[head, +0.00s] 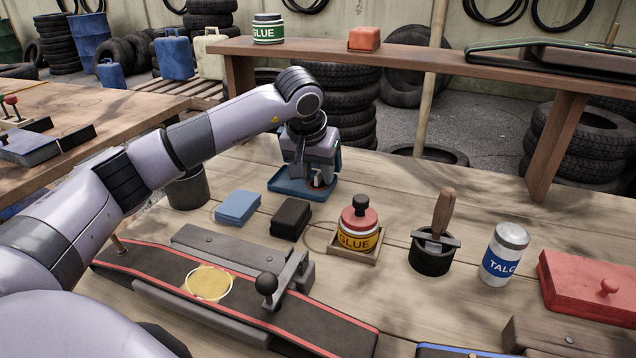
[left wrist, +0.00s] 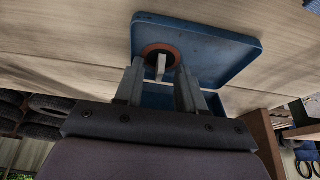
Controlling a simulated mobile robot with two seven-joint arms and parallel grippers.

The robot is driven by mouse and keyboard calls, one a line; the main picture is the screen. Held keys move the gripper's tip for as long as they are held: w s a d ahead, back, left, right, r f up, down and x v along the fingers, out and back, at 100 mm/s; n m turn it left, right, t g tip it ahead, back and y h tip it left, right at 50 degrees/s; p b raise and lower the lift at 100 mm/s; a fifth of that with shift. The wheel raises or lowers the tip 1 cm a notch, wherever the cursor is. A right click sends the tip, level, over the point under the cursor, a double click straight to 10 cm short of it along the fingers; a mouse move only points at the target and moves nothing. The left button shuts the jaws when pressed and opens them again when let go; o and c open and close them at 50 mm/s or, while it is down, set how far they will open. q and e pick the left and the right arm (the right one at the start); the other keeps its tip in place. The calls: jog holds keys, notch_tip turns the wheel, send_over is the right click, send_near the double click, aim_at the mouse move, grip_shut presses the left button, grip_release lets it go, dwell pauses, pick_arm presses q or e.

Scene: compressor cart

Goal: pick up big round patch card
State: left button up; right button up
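The big round patch card, a dark disc with an orange-red rim and a pale upright tab, lies in a shallow blue tray (head: 281,187). In the left wrist view the card (left wrist: 149,50) is near one end of the tray (left wrist: 222,48). In the head view the card (head: 318,184) is mostly hidden by my left gripper (head: 313,180). That gripper points down over the tray. In the left wrist view its fingers (left wrist: 160,76) stand apart, one each side of the tab, with gaps visible. My right gripper is in neither view.
Near the tray stand a blue block (head: 238,207), a black block (head: 291,218), a glue pot (head: 358,229), a dark cup (head: 187,190) and a brush pot (head: 432,255). A tyre strip with a yellow patch (head: 209,284) lies in front. A raised shelf (head: 400,58) runs behind.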

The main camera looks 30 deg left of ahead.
pick_arm(q)
grip_shut()
jog(key=shift+r, duration=0.1)
